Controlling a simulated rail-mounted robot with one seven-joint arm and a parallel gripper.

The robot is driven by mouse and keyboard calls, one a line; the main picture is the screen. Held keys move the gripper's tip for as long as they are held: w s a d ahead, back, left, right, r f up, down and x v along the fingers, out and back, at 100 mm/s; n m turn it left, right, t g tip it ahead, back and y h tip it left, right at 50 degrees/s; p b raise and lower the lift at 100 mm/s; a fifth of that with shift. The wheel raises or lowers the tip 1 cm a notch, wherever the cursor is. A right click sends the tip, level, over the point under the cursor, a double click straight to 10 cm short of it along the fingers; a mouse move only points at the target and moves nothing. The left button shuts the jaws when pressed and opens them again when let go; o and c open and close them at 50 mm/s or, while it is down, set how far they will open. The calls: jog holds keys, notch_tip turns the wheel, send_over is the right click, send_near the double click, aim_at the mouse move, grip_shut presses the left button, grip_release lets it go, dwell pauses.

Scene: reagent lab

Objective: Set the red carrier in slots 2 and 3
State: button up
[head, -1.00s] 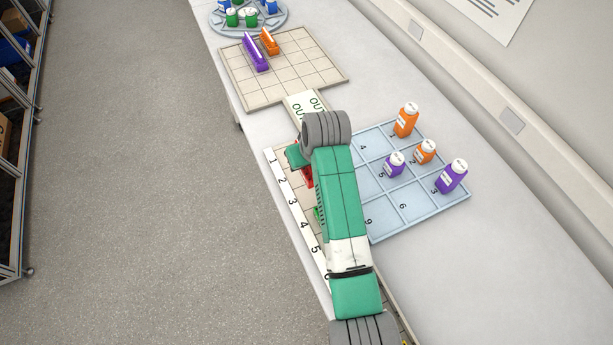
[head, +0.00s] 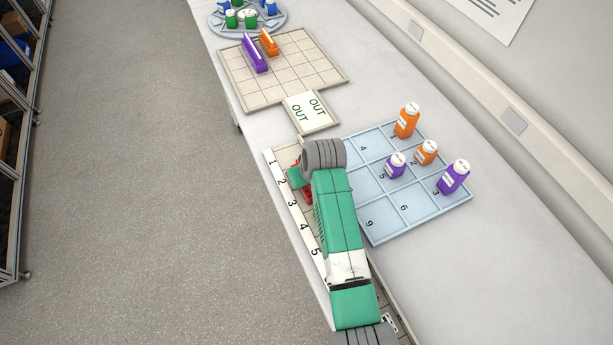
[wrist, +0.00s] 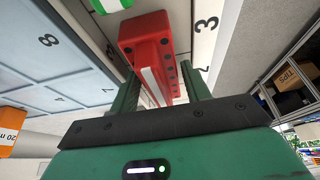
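The red carrier (wrist: 146,38) is between the two green fingers of my gripper (wrist: 160,85) in the wrist view. In the head view, only small red parts of the carrier (head: 308,196) show beside my arm, near numbers 2 and 3 of the white number strip (head: 297,215). My gripper (head: 298,178) is mostly covered by my arm there. The wrist view shows the numbers 3 and 2 on the strip (wrist: 206,45) to the right of the carrier. Whether the carrier touches the slot board is hidden. Part of a green and white thing (wrist: 110,4) shows at the wrist view's top edge.
A blue numbered tray (head: 390,212) holds orange and purple bottles, right of my arm. The OUT plate (head: 311,124) is clear. Beyond it, a beige grid board (head: 305,78) bears a purple carrier (head: 255,54) and an orange carrier (head: 269,42).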

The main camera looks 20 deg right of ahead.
jog(key=shift+r, duration=0.1)
jog(key=p+v, duration=0.2)
jog(key=v, duration=1)
jog(key=shift+r+p, duration=0.1)
jog(key=shift+p, duration=0.2)
jog(key=w+a+r+t, duration=0.1)
jog(key=a+r+t, duration=0.3)
jog(key=r, duration=0.5)
jog(key=w+a+r+t+h, duration=0.1)
jog(key=a+r+t, duration=0.25)
jog(key=r, duration=0.45)
jog(key=w+a+r+t, duration=0.1)
jog(key=a+r+t, duration=0.3)
jog(key=r, duration=0.5)
jog(key=s+a+r+t, duration=0.4)
jog(key=s+r, duration=0.4)
jog(key=r, duration=0.3)
jog(key=s+a+r+t+y, duration=0.1)
jog(key=s+a+r+t, duration=0.3)
jog(key=s+r, duration=0.5)
notch_tip(320, 180, up, 3)
jog(key=shift+s+a+f+t, duration=0.15)
jog(key=shift+s+a+t, duration=0.2)
jog(key=shift+t, duration=0.2)
